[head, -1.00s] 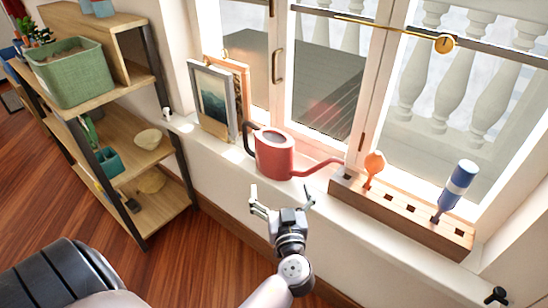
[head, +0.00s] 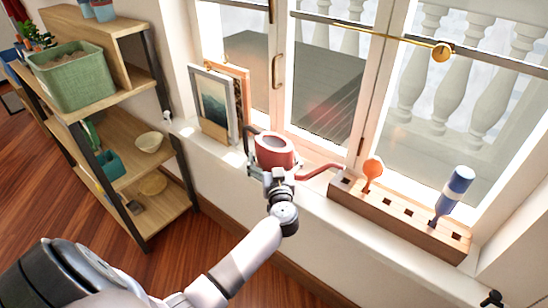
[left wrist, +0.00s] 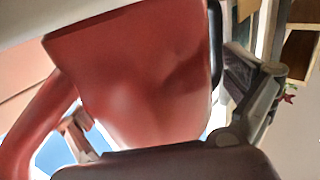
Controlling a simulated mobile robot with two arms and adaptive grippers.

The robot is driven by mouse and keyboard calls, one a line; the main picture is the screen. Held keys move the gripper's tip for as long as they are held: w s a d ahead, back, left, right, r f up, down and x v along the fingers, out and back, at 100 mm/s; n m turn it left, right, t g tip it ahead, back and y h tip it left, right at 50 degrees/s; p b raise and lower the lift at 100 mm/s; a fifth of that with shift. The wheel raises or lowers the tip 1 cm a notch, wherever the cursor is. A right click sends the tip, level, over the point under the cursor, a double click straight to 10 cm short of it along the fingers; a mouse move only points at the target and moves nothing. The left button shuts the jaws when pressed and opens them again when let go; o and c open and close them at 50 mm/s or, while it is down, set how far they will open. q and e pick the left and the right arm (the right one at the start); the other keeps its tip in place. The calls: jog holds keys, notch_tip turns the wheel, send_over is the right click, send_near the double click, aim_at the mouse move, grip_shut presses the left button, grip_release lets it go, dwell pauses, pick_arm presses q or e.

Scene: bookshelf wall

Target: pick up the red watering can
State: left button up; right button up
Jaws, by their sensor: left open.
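The red watering can (head: 276,151) stands upright on the white windowsill, with its dark handle to the left and its red spout reaching right. My left gripper (head: 271,172) is at the can's near side, with its fingers open on either side of the body. In the left wrist view the red body (left wrist: 140,75) fills the space between the two fingers of my left gripper (left wrist: 153,95). I cannot tell whether the fingers touch it. My right gripper is not in view.
Framed pictures (head: 214,103) stand left of the can. A wooden block (head: 400,217) holding an orange tool (head: 372,170) and a blue tool (head: 460,180) sits to the right, close to the spout. Window panes are behind. A wooden shelf (head: 125,145) stands at left.

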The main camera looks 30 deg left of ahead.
aim_at(274, 141)
pick_arm(q)
jog(key=shift+w+a, duration=0.1)
jog(key=shift+w, duration=0.1)
jog(key=shift+c, duration=0.6)
jog(key=c, duration=0.9)
jog(key=shift+r, duration=0.45)
jog(key=shift+c, duration=0.4)
notch_tip(274, 141, up, 8)
jog(key=shift+r+p, duration=0.2)
jog(key=shift+p, duration=0.8)
jog(key=shift+r, duration=0.5)
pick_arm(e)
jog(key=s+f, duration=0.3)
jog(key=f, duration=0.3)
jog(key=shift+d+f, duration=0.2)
